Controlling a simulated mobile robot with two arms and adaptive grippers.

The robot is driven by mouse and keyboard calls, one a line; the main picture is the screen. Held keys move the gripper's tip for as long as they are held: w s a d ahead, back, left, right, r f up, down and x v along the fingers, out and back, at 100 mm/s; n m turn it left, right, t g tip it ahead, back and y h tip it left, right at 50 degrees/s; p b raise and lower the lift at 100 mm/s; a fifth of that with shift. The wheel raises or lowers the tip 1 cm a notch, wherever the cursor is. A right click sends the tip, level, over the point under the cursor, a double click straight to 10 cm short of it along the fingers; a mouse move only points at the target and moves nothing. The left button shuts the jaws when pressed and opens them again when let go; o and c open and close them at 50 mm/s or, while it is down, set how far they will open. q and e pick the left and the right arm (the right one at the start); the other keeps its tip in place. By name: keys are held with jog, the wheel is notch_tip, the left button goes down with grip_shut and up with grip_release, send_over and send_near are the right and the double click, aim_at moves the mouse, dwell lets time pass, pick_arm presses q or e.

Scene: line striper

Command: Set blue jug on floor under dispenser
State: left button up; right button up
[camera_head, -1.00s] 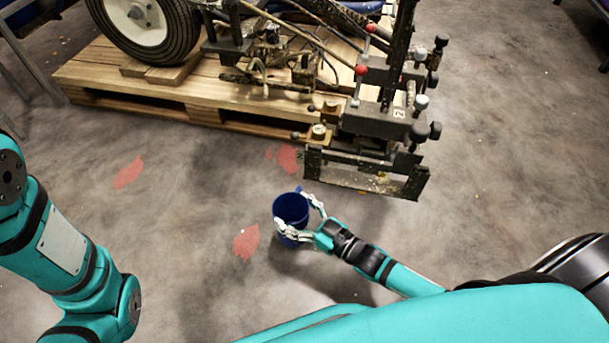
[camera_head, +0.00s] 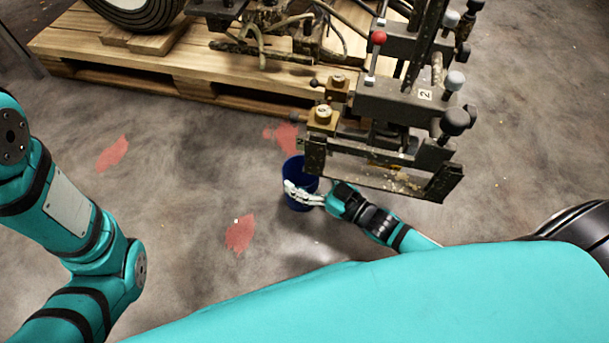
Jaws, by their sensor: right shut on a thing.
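The blue jug (camera_head: 293,168) is upright in the middle of the head view, just left of the dispenser (camera_head: 375,168), a dark metal box frame at the front of the striper. My right gripper (camera_head: 304,192) is shut on the jug, its pale fingers around the jug's side. The jug's right rim is close to the dispenser's left end; I cannot tell whether they touch. Whether the jug's base meets the floor is also unclear. My left arm comes in from the left, and its gripper is out of view.
The line striper (camera_head: 400,100) stands on a wooden pallet (camera_head: 130,65) at the back, with its front parts overhanging the floor (camera_head: 190,180). Red paint patches (camera_head: 240,233) mark the floor. The floor left of the jug is clear.

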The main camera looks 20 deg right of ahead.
jog(key=shift+r, duration=0.15)
jog(key=o, duration=1.5)
jog(key=p+v, duration=0.6)
jog(key=v, duration=0.6)
